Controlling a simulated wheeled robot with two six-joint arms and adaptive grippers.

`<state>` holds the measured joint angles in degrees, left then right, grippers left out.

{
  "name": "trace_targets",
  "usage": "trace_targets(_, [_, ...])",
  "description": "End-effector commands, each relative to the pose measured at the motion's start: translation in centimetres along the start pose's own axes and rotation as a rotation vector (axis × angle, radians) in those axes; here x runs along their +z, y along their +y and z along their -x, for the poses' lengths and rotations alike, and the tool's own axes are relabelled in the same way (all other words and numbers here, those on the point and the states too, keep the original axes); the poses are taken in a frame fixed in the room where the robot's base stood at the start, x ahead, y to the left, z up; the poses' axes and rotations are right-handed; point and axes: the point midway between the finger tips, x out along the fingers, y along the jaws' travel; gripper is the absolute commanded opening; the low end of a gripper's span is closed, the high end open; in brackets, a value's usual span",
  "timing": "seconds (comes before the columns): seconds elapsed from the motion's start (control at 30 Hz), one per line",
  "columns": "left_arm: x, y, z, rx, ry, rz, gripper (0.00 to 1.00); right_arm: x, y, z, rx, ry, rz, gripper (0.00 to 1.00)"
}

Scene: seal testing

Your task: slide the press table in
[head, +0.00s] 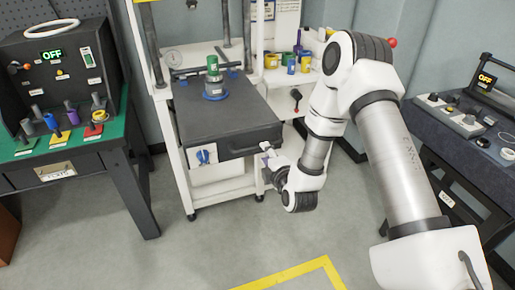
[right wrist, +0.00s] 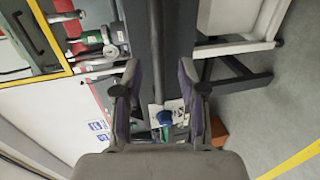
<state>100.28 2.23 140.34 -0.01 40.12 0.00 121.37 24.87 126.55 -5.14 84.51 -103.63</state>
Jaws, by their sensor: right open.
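The press table (head: 222,112), a dark grey slab, sticks out of the white press frame (head: 178,150) toward me. A green cylinder on a blue base (head: 213,83) stands upright on it. The table's front face carries a dark handle bar and a white plate with a blue knob (head: 203,156). My right gripper (head: 267,158) is at the right front end of the table, by the handle. In the right wrist view its open fingers (right wrist: 160,92) are on either side of the dark front of the table (right wrist: 157,45). I cannot tell whether they touch it. My left gripper is out of view.
A green-topped bench (head: 60,146) with an OFF panel stands at the left. A dark control desk (head: 465,140) stands at the right. Coloured cups (head: 290,62) sit on a shelf behind. The floor before the press is clear, with a yellow line (head: 300,270).

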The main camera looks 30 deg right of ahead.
Motion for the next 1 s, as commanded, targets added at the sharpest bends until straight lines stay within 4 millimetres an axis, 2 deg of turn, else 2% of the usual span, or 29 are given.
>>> trace_targets(0.1, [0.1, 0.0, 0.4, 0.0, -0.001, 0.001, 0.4, 0.0, 0.2, -2.1, 0.002, 0.0, 0.003, 0.41])
trace_targets(0.3, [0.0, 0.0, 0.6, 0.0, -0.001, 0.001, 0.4, -0.1, 0.0, -5.0, -0.001, 0.001, 0.002, 0.41])
trace_targets(0.63, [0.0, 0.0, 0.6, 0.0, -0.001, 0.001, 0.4, -0.1, 0.0, -5.7, -0.002, 0.001, 0.0, 0.41])
trace_targets(0.67, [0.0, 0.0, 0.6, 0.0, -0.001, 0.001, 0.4, -0.1, 0.0, -5.7, -0.002, 0.001, 0.0, 0.34])
trace_targets(0.7, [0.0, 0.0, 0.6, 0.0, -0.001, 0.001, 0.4, -0.1, 0.0, -5.7, -0.002, 0.001, 0.001, 0.2])
trace_targets(0.77, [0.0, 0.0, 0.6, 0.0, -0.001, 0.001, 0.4, -0.1, 0.0, -5.7, -0.002, 0.001, 0.001, 0.0])
trace_targets(1.0, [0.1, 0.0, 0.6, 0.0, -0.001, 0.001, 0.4, 0.0, -0.1, -5.7, -0.002, 0.0, 0.0, 0.0])
